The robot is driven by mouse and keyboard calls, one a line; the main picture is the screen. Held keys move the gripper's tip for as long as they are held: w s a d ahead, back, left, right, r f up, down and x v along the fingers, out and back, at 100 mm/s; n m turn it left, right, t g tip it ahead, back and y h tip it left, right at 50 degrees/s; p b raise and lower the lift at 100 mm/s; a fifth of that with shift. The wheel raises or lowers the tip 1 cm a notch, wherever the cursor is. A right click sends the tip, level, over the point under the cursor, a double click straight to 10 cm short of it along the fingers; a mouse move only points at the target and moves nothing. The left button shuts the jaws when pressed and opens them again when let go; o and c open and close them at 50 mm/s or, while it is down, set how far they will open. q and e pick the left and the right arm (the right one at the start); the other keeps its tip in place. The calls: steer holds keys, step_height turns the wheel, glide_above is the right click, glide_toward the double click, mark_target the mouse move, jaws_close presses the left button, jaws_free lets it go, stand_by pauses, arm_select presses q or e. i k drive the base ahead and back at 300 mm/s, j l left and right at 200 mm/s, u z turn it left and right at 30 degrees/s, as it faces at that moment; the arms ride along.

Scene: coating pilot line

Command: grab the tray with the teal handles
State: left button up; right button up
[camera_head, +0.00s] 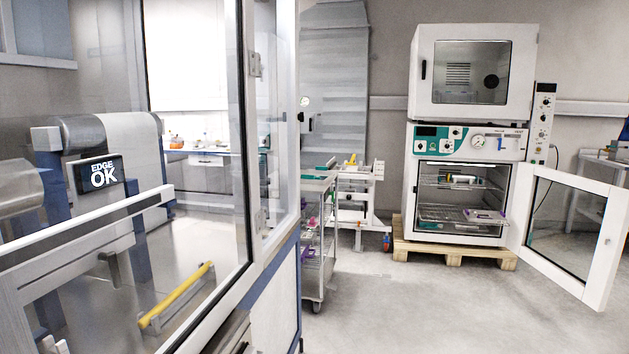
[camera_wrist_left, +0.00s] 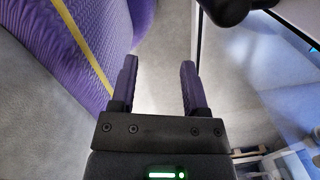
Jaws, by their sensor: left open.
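No tray with teal handles can be made out for certain. In the head view a small pale item with teal and dark parts (camera_head: 455,180) sits on the upper shelf of the open lower oven (camera_head: 412,190). A tray-like item with purple ends (camera_head: 482,215) lies on the shelf below. Another small teal item (camera_head: 325,166) shows on top of the trolley (camera_head: 314,270); its shape is too small to tell. My left gripper (camera_wrist_left: 160,82) is open and empty in the left wrist view, over bare floor, touching nothing. My right gripper is not in view.
The oven door (camera_head: 567,225) stands open to the right. The oven stack rests on a wooden pallet (camera_head: 455,255). A glazed enclosure (camera_head: 272,210) with a yellow-handled bar (camera_head: 176,297) fills the left. Grey floor (camera_head: 410,310) before the oven is clear.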

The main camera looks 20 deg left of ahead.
mark_target(308, 176)
steer(key=i+u, duration=0.15)
steer(key=i, duration=6.7)
steer(key=i+u, duration=0.2)
steer(key=u, duration=0.25)
steer(key=i+l+u, duration=0.15)
steer(key=u, duration=0.3)
steer(key=i+l+u, duration=0.15)
steer(key=u, duration=0.35)
steer(key=i+l+u, duration=0.15)
steer(key=u, duration=0.3)
steer(key=l+u, duration=0.45)
steer(key=i+j, duration=0.05)
steer(key=j, duration=0.05)
